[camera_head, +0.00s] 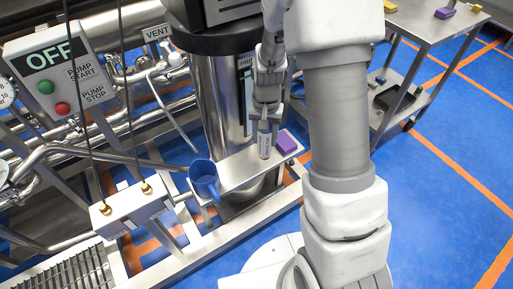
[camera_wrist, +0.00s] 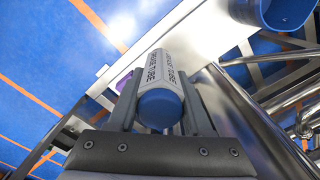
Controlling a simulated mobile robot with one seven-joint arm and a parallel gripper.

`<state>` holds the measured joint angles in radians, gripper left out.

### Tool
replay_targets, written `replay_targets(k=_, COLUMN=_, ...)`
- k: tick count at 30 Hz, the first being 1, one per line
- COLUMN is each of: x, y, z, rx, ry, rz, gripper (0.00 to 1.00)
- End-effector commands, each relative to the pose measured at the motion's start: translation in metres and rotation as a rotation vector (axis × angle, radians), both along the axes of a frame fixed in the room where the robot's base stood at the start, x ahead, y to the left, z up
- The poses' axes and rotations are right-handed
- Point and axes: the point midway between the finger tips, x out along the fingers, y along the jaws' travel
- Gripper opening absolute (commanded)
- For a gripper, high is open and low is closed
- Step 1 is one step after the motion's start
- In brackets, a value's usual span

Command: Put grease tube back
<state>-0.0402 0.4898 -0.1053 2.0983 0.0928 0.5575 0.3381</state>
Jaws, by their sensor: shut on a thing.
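The grease tube (camera_wrist: 158,80) is a grey-white cylinder with dark lettering and a blue end. My gripper (camera_wrist: 158,112) is shut on it, one finger on each side. In the head view my gripper (camera_head: 265,108) points down, and the tube (camera_head: 264,143) hangs upright below its fingers, over the narrow steel shelf (camera_head: 232,172). Whether the tube's lower end touches the shelf I cannot tell. The shelf also shows in the wrist view (camera_wrist: 205,35).
A purple block (camera_head: 287,142) sits on the shelf just right of the tube. A blue cup (camera_head: 204,178) is at the shelf's left end. A steel column (camera_head: 222,100) stands behind. Pipes and a control box (camera_head: 65,75) fill the left; a steel cart (camera_head: 425,25) stands at the upper right.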

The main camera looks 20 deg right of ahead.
Motion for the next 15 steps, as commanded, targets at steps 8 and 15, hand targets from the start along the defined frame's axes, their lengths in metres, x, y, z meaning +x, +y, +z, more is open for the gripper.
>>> replay_targets(k=8, x=0.024, y=0.020, z=-0.019, rx=0.000, ry=0.000, rz=-0.001, gripper=0.00)
replay_targets(k=15, x=0.023, y=0.020, z=-0.049, rx=0.000, ry=0.002, rz=-0.003, gripper=0.00)
